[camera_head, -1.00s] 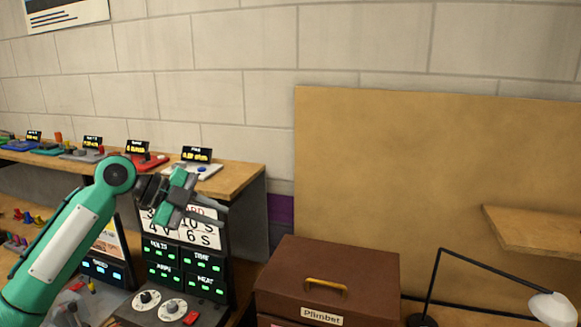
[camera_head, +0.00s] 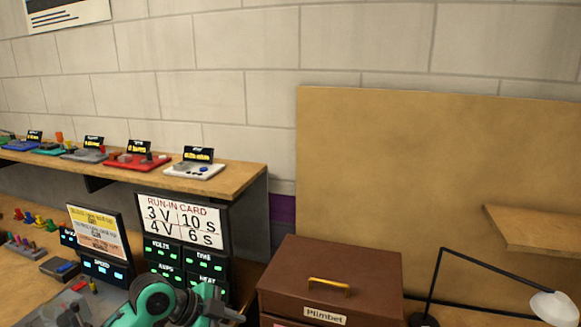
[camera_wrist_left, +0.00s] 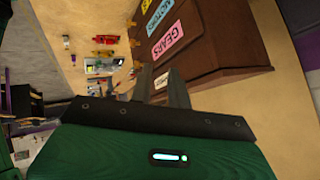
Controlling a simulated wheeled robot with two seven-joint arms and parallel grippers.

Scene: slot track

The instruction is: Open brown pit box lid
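The brown pit box (camera_head: 335,285) stands at the lower middle of the head view. In the left wrist view the box (camera_wrist_left: 215,60) shows beyond the fingers, with coloured labels such as "MOTORS" and "GEARS". My left gripper (camera_head: 236,316) is low, just left of the box, and is not on the handle. In the left wrist view my left gripper (camera_wrist_left: 160,82) shows two grey fingers apart with nothing clearly between them. My right gripper is in neither view.
A black panel with a run-in card (camera_head: 182,222) stands left of the box. A desk lamp (camera_head: 550,308) is to the right. A shelf (camera_head: 235,180) with small coloured devices is behind at left. A tan board (camera_head: 430,180) leans behind the box.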

